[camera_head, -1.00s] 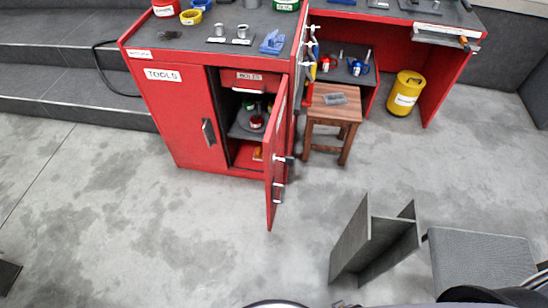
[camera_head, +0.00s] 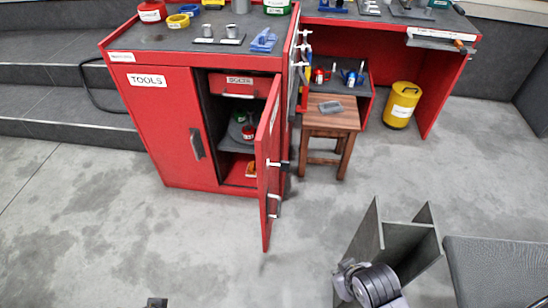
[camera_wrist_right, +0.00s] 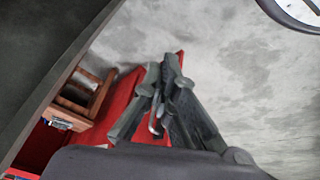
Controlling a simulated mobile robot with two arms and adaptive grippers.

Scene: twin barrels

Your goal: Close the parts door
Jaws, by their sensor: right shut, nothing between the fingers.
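The parts door (camera_head: 267,190) is the red right-hand door of the red cabinet (camera_head: 165,125). It stands wide open, swung out toward me, and its dark handle (camera_head: 279,164) faces right. Any label on its outer face is not readable. My right gripper shows in the right wrist view (camera_wrist_right: 160,100) with its fingers shut and empty. A red panel (camera_wrist_right: 126,108), probably the door, is behind the fingers; contact cannot be told. In the head view my right arm is at the bottom, right of the door. A small dark piece at the bottom edge may be my left gripper (camera_head: 157,302).
The shut TOOLS door (camera_head: 165,130) is left of the opening, where a BOLTS drawer (camera_head: 238,84) and shelves show. A wooden stool (camera_head: 331,118) stands right of the door. A grey metal beam (camera_head: 372,235) stands at lower right. Floor before the cabinet is clear.

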